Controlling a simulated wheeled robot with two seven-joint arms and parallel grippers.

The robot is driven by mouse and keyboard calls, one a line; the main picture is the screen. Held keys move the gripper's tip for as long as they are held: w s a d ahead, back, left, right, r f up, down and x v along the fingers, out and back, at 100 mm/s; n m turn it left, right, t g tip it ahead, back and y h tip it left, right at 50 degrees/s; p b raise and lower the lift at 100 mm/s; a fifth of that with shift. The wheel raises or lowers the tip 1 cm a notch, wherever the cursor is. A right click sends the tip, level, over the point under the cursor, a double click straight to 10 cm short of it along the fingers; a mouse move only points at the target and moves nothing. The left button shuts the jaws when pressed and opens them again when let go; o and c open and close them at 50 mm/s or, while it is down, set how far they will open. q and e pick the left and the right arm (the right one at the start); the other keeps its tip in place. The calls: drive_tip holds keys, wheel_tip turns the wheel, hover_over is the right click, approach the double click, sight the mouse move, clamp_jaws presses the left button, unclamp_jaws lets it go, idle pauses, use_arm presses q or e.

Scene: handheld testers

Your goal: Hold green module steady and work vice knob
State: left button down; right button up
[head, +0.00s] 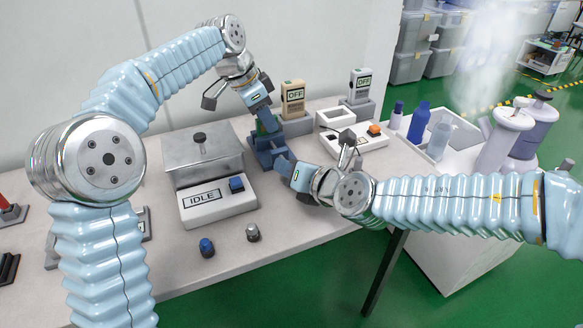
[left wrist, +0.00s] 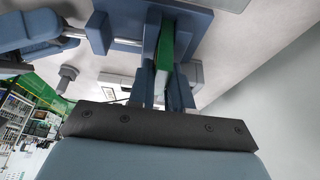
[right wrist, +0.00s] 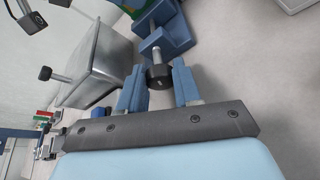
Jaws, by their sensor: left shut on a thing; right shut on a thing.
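The blue vice (head: 265,148) stands on the bench and also shows in the right wrist view (right wrist: 178,36). The green module (left wrist: 166,50) stands upright in the vice. My left gripper (head: 264,116) is shut on it from above, with one finger on each side in the left wrist view (left wrist: 165,85). My right gripper (head: 285,168) is low in front of the vice. In the right wrist view its fingertips (right wrist: 159,72) are shut on the dark vice knob (right wrist: 159,78). In the head view the gripper hides the knob.
A grey metal box (head: 203,152) and a tester reading IDLE (head: 215,203) stand left of the vice. A blue knob (head: 206,247) and a grey knob (head: 252,232) are in front. Two handheld testers reading OFF (head: 293,97) (head: 361,85) stand behind, near a white box with an orange button (head: 374,129).

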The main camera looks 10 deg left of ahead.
idle(0.4)
drive_tip(key=o, duration=1.1)
drive_tip(key=shift+c, duration=0.2)
drive_tip(key=shift+f, duration=0.1)
